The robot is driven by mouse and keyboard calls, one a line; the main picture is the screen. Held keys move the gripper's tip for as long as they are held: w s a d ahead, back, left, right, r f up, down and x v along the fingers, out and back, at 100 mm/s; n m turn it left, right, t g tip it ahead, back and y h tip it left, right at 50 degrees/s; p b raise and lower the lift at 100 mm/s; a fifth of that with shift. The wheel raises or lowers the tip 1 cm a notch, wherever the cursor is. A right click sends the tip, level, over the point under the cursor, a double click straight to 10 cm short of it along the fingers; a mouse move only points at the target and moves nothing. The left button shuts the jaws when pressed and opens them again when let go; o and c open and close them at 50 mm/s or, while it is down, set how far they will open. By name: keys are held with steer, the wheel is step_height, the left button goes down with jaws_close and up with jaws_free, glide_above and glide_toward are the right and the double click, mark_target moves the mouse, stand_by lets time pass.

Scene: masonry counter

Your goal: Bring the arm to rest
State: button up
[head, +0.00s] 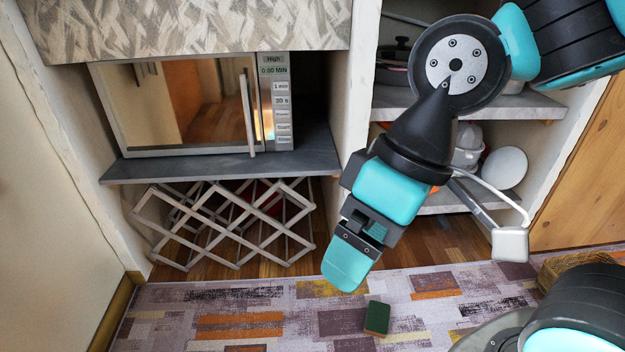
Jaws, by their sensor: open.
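My gripper (347,268) hangs from my arm in the right half of the head view, pointing down and to the left. It is teal and dark grey. It is open, seen nearly edge-on, and no object shows in it. It appears in front of the shelves and above the patterned rug. My arm comes in from the upper right corner and hides part of the shelves behind it.
A microwave (180,105) stands on a grey shelf (225,158) at left, above a folding lattice rack (225,225). Open shelves with dishes (503,167) are behind my arm. A green and brown sponge-like block (377,318) lies on the rug (180,300). A wicker basket (570,268) is at right.

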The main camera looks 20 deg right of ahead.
step_height(320, 180, up, 49)
steer(key=p, duration=4.8)
